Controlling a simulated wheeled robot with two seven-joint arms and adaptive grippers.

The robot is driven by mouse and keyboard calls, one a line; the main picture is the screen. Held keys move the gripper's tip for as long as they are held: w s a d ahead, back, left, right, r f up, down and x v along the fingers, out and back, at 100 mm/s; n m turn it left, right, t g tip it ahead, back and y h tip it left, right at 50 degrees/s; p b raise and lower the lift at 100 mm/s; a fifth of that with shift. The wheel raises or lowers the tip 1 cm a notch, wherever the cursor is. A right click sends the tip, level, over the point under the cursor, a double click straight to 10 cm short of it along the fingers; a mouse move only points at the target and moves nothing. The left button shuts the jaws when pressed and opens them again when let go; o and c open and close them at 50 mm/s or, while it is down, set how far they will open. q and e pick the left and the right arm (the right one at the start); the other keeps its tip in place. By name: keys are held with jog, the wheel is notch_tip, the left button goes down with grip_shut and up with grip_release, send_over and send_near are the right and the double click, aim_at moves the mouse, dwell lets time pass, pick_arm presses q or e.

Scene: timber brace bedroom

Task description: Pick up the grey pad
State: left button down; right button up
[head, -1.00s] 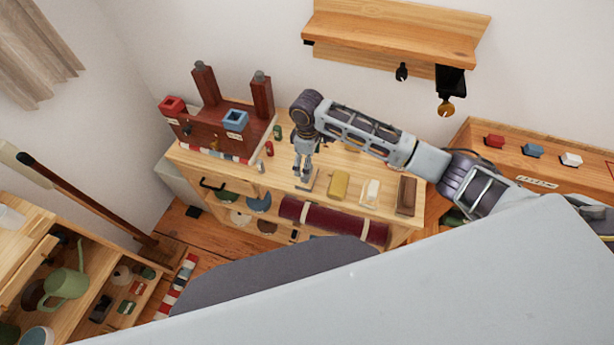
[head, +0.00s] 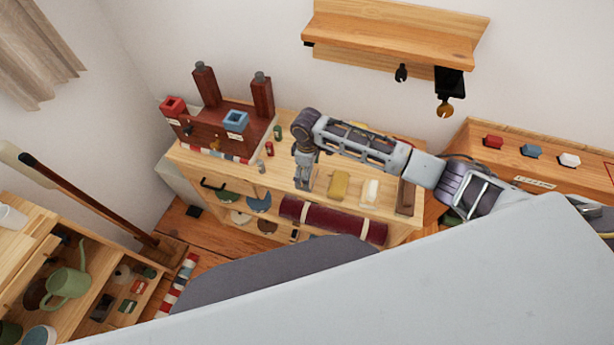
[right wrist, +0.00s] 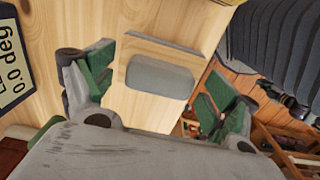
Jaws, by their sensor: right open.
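The gripper is open and not touching the pad as far as I can see. In the head view my right gripper (head: 303,182) points down over the front part of the shelf top and hides the pad. My left gripper is out of view.
On the shelf top (head: 320,205), a yellow block (head: 339,184), a white block (head: 370,193) and a brown tray (head: 405,196) stand right of the gripper. A red-brown box (head: 215,128) with two posts stands left. A dark red roll (head: 335,219) lies below.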

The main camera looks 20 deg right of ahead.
jog(key=shift+c, duration=0.3)
jog(key=c, duration=1.1)
jog(key=shift+r+b, duration=0.3)
jog(key=shift+r, duration=4.75)
jog(key=o, duration=0.4)
jog(key=shift+c, duration=1.3)
